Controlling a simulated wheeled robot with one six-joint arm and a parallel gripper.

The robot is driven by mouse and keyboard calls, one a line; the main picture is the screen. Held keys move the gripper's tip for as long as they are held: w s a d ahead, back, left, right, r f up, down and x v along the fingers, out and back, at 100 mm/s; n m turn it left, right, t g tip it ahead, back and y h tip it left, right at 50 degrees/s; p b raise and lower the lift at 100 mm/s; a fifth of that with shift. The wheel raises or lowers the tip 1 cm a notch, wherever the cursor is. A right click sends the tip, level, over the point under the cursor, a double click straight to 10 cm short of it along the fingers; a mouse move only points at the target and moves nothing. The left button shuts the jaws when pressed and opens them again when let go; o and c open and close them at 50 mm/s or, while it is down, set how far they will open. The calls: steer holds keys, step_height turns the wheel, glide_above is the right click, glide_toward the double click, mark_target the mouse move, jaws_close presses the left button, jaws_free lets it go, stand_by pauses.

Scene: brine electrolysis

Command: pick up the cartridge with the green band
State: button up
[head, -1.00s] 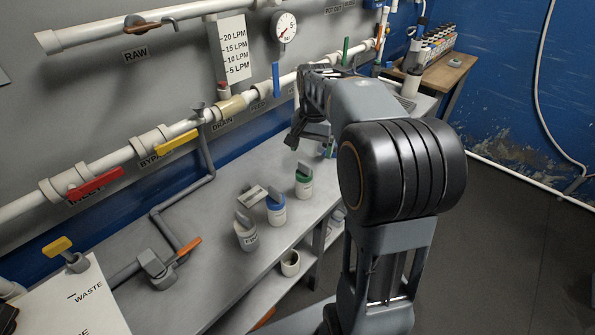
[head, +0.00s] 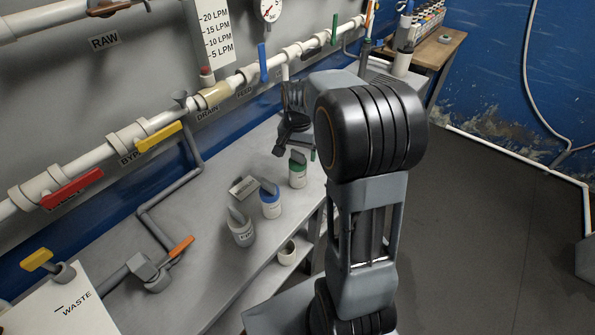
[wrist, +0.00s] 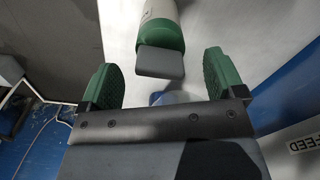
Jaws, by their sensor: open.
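The cartridge with the green band (head: 297,178) stands upright on the grey bench, white below with a grey tab on top. My gripper (head: 292,148) is at its top, on the far side in the head view. In the wrist view the green-banded cartridge (wrist: 162,30) shows at top centre, its grey tab between my two green finger pads. There are visible gaps on both sides of the tab. My gripper (wrist: 160,68) is open and holds nothing.
A blue-banded cartridge (head: 271,207) and a grey-topped cartridge (head: 242,233) stand to the left, nearer the camera. Pipes with coloured valve handles run along the wall. A white cup (head: 287,253) sits on the lower shelf.

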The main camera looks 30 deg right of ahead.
mark_target(297, 161)
steer(key=shift+f, duration=2.25)
steer(key=shift+c, duration=0.3)
steer(key=shift+r, duration=0.1)
steer(key=c, duration=1.1)
